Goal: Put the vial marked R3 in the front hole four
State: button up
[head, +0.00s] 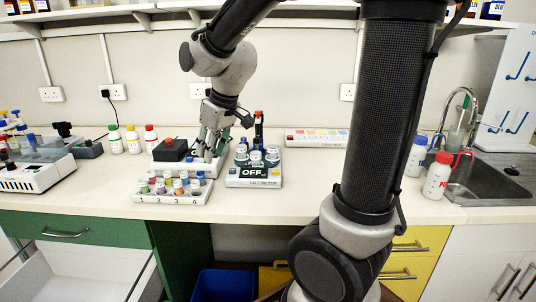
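A white vial rack (170,200) stands near the front of the bench, its front edge numbered 1 to 4. Several small vials with coloured tops stand in two rows in it. Their labels are too small to read, so I cannot tell which is R3. Front hole four is above the number 4 (194,202) at the rack's right end; a dark blue top shows there. My gripper (210,154) points down just behind the rack's right end, above the bench. Its fingers are small and overlap the things behind, so I cannot tell whether it holds anything.
A salt meter (253,183) reading OFF stands right of the rack. A black box with a red knob (168,144) is behind the rack. Bottles (132,140) stand at the back left. A sink (490,175) is at the right. Bare bench lies right of the meter.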

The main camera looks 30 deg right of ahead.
jog(key=s+d+r+m, duration=0.1)
jog(key=s+d, duration=0.2)
jog(key=s, duration=0.3)
jog(key=s+d+r+m+h, duration=0.1)
jog(key=s+d+m, duration=0.1)
jog(key=s+d, duration=0.2)
jog(key=s+d+r+m, duration=0.1)
jog(key=s+d, duration=0.3)
jog(key=s, duration=0.6)
jog(key=shift+s+r+m+h, duration=0.15)
jog(key=shift+s+m+h, duration=0.1)
jog(key=shift+m+h, duration=0.15)
